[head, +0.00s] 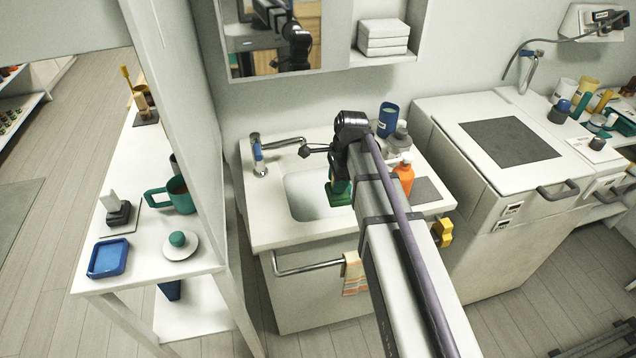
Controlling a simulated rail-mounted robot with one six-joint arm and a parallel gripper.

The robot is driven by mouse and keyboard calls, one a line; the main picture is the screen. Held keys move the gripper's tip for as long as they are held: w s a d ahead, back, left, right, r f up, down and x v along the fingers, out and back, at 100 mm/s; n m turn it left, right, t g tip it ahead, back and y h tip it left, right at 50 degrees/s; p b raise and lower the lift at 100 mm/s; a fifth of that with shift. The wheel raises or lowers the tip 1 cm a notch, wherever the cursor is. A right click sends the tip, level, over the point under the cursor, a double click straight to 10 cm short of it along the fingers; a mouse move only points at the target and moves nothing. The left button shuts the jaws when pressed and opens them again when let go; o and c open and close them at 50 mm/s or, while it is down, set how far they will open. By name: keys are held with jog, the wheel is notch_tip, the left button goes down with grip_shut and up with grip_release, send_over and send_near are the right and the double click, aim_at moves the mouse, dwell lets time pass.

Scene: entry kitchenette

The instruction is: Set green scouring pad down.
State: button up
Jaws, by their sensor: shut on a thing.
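The green scouring pad (338,196) shows in the head view over the right part of the sink basin (305,204). My gripper (341,182) points down and is shut on the pad. My own arm covers much of the gripper and the pad's right side. I cannot tell whether the pad touches the basin or hangs above it.
A faucet (258,155) stands at the sink's back left. A striped towel (354,273) hangs on the front rail. The counter's left front is bare.

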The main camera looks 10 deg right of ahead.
jog(key=shift+f+b, duration=0.4)
jog(key=w+a+f+b, duration=0.3)
jog(key=w+f+b, duration=0.3)
jog(key=w, duration=0.4)
jog(key=shift+n, duration=0.3)
jog(key=f+b, duration=1)
jog(key=shift+d+f, duration=0.2)
jog(key=shift+s+r, duration=0.1)
jog(key=shift+r, duration=0.15)
jog(key=shift+f, duration=0.15)
jog(key=o, duration=0.9)
jog(key=shift+o, duration=0.2)
